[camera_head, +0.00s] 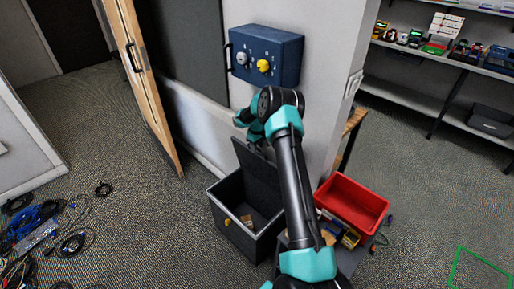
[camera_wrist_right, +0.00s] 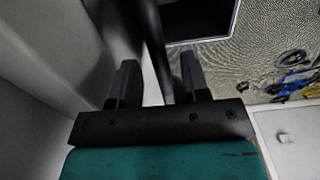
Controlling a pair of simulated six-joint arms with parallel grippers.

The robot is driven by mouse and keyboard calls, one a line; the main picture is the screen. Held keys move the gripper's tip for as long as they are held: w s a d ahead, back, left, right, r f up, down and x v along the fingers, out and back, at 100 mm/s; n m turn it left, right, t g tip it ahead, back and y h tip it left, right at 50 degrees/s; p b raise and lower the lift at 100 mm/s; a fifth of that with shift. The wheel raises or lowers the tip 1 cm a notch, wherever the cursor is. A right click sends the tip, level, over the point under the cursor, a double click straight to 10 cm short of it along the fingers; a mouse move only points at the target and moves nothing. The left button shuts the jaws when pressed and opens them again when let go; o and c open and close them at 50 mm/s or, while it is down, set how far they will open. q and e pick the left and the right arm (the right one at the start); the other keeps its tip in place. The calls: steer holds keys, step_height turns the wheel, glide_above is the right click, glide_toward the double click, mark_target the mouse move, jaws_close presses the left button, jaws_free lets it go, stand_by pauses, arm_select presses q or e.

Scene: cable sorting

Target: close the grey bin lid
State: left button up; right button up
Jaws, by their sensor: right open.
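The dark grey bin (camera_head: 228,228) stands on the floor in the head view, with a few small items inside. Its lid (camera_head: 258,175) is raised, standing tilted up at the bin's back edge. My right arm passes in front of the bin's right side. My right gripper is by the wall above the lid, its fingertips mostly hidden in the head view. In the right wrist view the right gripper (camera_wrist_right: 160,78) is open. A dark edge, apparently the lid (camera_wrist_right: 153,35), runs between its fingers; I cannot tell whether they touch it. The bin opening shows at upper right. My left gripper is not visible.
A blue box with knobs (camera_head: 267,54) hangs on the wall above. A red bin (camera_head: 352,203) stands at right, with small items beside it. A wooden-edged door (camera_head: 150,90) is at left. Tangled cables (camera_head: 45,235) lie on the floor at lower left.

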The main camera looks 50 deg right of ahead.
steer(key=shift+f, duration=0.4)
jaws_close()
stand_by(0.4)
